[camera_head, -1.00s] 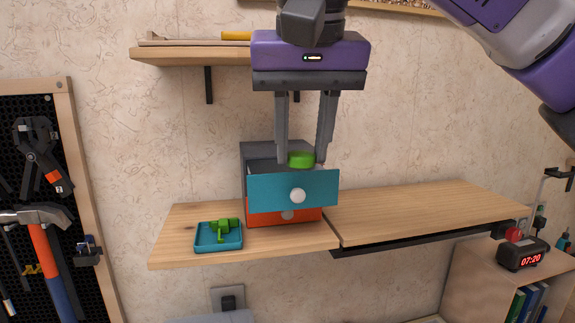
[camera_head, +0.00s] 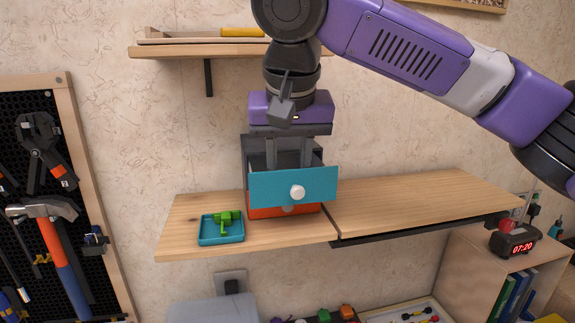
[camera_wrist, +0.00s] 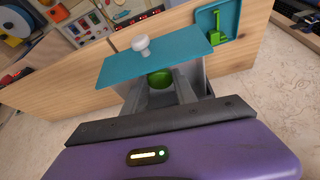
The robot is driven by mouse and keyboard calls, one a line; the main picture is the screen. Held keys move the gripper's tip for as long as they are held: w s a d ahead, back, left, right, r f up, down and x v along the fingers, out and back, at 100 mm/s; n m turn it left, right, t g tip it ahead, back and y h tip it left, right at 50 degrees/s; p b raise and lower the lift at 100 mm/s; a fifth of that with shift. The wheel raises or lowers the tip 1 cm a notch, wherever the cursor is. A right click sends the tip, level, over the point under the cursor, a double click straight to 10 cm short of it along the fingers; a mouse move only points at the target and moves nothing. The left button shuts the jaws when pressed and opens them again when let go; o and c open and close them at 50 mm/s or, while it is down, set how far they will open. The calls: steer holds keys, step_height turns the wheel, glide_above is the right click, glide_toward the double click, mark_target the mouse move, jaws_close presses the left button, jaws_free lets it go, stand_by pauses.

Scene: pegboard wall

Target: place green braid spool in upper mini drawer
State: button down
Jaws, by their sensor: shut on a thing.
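The small drawer unit stands on the wooden shelf, with its upper mini drawer (camera_head: 265,188) pulled open; the drawer has a teal front and white knob. My gripper (camera_head: 289,158) points down into this drawer, its fingertips hidden behind the teal front in the head view. In the wrist view the green braid spool (camera_wrist: 160,79) sits between the fingers of my gripper (camera_wrist: 160,86), just behind the teal front (camera_wrist: 120,68). My gripper is shut on the spool. I cannot tell whether the spool touches the drawer floor.
The orange lower drawer (camera_head: 262,212) is below, closed. A teal tray (camera_head: 208,240) with a green object (camera_head: 227,220) lies to the left on the shelf (camera_head: 180,215). An upper shelf (camera_head: 180,52) is above left. The right part of the shelf is clear.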

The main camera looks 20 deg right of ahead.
steer(key=shift+w+f+p, duration=0.1)
steer(key=shift+f+p, duration=0.1)
steer(key=shift+p, duration=0.1)
steer(key=shift+f, duration=0.25)
steer(key=shift+f, duration=0.15)
steer(key=c, duration=1)
jaws_free()
steer(key=shift+r, duration=0.35)
steer(key=b+v, duration=0.1)
steer(key=v, duration=1)
steer(key=shift+r+b, duration=0.35)
steer(key=shift+b, duration=0.05)
